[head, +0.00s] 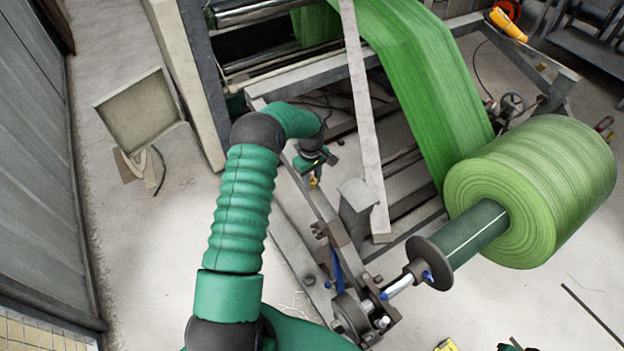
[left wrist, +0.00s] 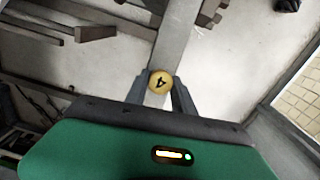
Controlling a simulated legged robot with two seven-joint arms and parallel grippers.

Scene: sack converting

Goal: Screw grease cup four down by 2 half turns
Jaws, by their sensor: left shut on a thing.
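Grease cup four is a small round yellow cap marked with a dark 4 (left wrist: 161,82), seen from above in the left wrist view. It sits between the two dark fingers of my left gripper (left wrist: 160,92), which is shut on it. In the head view my left gripper (head: 314,180) reaches down to the machine's side frame (head: 290,180), with a bit of yellow at its tips. The cup's base and thread are hidden there. My right gripper does not show clearly in either view.
A large green roll (head: 545,190) on a shaft stands at the right, with a green web (head: 430,90) running up from it. A pale diagonal bar (head: 365,120) rises close to the right of my left gripper. Open floor (head: 140,240) lies at the left.

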